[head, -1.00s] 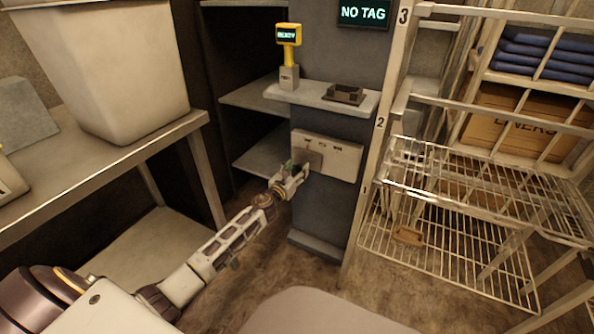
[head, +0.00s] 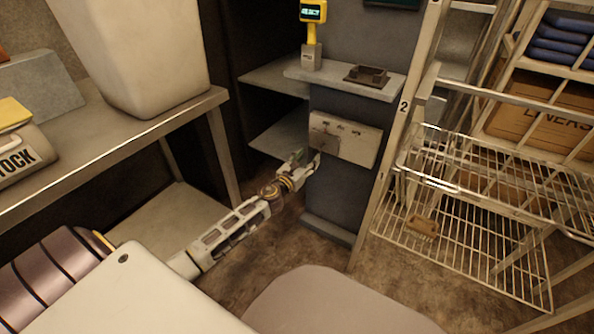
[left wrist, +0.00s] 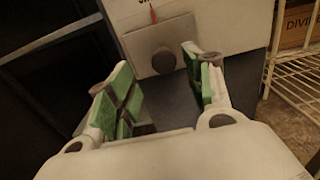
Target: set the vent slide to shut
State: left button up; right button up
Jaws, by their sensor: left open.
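The vent panel (head: 352,141) is a pale plate with small marks along its top, on the dark grey pillar. A grey slide plate (head: 322,140) sits at its left end. In the left wrist view the slide plate (left wrist: 184,32) carries a dark round knob (left wrist: 163,60), with a red pointer (left wrist: 153,14) above it. My left gripper (head: 306,162) is open in front of the panel's left end. In the wrist view its green-padded fingers (left wrist: 160,92) stand apart, with the knob beyond the gap between them. They appear clear of the knob. My right gripper is not in view.
A ledge (head: 300,74) with a yellow reader (head: 313,14) and a small dark tray (head: 367,75) juts out above the panel. A wire rack (head: 470,190) stands close on the right. A table (head: 170,122) with a large bin (head: 135,50) is at left.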

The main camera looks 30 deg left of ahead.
pick_arm(q)
jog(key=s, duration=0.6)
jog(key=shift+s+a, duration=0.15)
jog(key=shift+s, duration=0.25)
dwell(0.8)
